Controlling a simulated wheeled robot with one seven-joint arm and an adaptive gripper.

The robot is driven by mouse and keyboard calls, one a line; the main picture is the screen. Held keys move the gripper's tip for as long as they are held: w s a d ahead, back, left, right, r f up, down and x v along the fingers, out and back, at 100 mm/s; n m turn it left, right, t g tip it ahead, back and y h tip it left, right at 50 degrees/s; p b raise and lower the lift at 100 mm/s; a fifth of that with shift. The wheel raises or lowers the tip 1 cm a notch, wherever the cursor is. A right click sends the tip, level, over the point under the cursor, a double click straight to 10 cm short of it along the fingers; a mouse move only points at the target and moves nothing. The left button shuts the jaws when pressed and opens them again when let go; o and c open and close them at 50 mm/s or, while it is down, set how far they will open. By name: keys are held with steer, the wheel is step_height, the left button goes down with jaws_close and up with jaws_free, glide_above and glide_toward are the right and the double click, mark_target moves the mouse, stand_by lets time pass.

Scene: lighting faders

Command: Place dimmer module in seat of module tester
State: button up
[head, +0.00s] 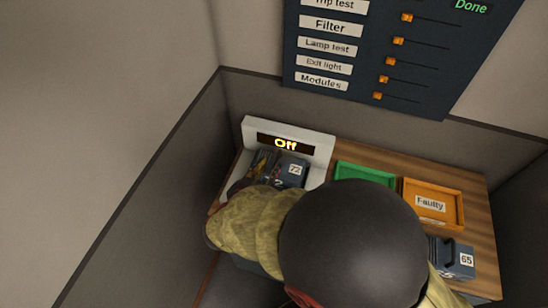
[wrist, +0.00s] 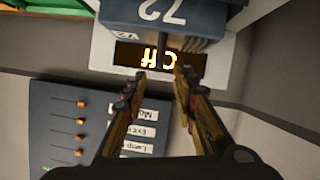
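A blue-grey dimmer module labelled 72 (head: 293,170) is at the front of the white module tester (head: 318,148), whose display reads "Off". I cannot tell whether the module sits fully in the seat, as my arm hides its lower part. In the wrist view the module (wrist: 165,14) fills the top, upside down, with a thin dark bar, perhaps its handle, pointing toward my fingers. My gripper (wrist: 160,74) has its fingers apart, with visible gaps on both sides of the bar. In the head view my gripper (head: 262,166) is at the module's left side, partly hidden.
A green tray (head: 364,169) and an orange tray labelled "Faulty" (head: 433,187) stand on the wooden bench right of the tester. Another module labelled 65 (head: 457,259) is at the bench's right. A dark fader panel (head: 435,65) is on the wall above. A grey side wall stands close on the left.

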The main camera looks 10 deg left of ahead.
steer(key=p+v, duration=0.1)
steer(key=v, duration=0.4)
steer(key=shift+s+r, duration=0.15)
steer(key=shift+s, duration=0.15)
steer(key=w+a+r+g+y, duration=0.1)
steer(key=w+r+y, duration=0.4)
steer(key=w+r, duration=0.35)
steer(key=d+r+g+y, duration=0.25)
steer(key=d+r, duration=0.25)
steer(key=r, duration=0.4)
steer(key=s+d+g+h, duration=0.2)
steer(key=s+d, duration=0.7)
steer(key=d, duration=0.5)
steer(key=s+d+g+h, duration=0.2)
steer(key=s+d, duration=0.8)
steer(key=d, duration=0.5)
steer(key=shift+r+h, duration=0.3)
steer(key=shift+h, duration=0.25)
